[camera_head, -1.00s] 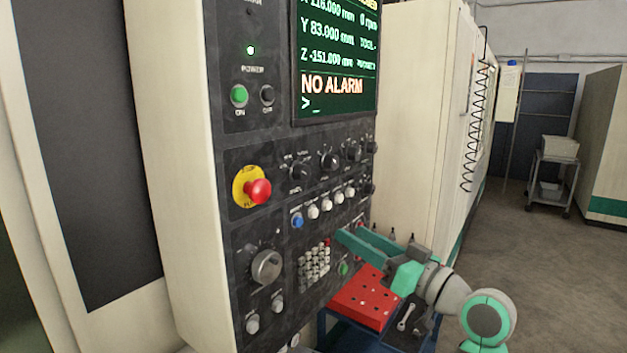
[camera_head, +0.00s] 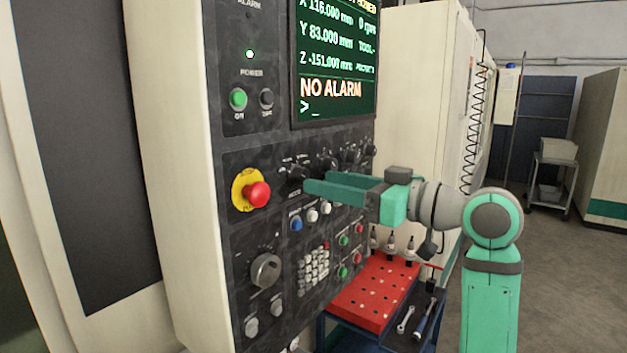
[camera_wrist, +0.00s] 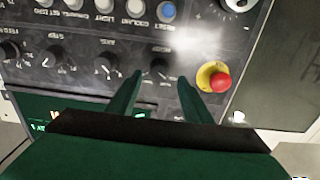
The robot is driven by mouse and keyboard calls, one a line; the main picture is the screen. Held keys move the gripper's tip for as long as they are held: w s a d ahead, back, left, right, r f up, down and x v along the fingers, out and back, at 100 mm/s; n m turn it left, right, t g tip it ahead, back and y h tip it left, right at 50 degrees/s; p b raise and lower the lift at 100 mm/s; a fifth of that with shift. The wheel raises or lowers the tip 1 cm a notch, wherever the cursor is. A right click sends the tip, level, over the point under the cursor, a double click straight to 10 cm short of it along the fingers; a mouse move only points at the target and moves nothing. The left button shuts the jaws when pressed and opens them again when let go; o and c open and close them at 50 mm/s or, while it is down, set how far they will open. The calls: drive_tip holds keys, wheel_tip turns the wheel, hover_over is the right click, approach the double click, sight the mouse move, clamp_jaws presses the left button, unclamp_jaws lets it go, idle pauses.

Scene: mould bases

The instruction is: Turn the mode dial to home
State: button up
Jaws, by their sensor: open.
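The mode dial (camera_head: 294,174) is the small black knob at the left end of the dial row on the dark control panel. In the wrist view, which shows the panel upside down, the mode dial (camera_wrist: 160,68) sits between the two fingertips. My gripper (camera_head: 317,180) is open, with its green fingers pointing at the panel close to the dial. In the wrist view my gripper (camera_wrist: 160,78) has one finger on each side of the dial. I cannot tell whether they touch it. The dial's setting and the home mark are too small to read.
A red emergency stop button (camera_head: 256,194) on a yellow ring lies close to the mode dial. Another black dial (camera_wrist: 108,66) is just outside one finger. A row of buttons (camera_head: 312,214) lies below. A red tool tray (camera_head: 368,296) stands beneath my arm.

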sight(300, 176)
drive_tip(key=shift+x, duration=2.1)
drive_tip(key=c, duration=1.1)
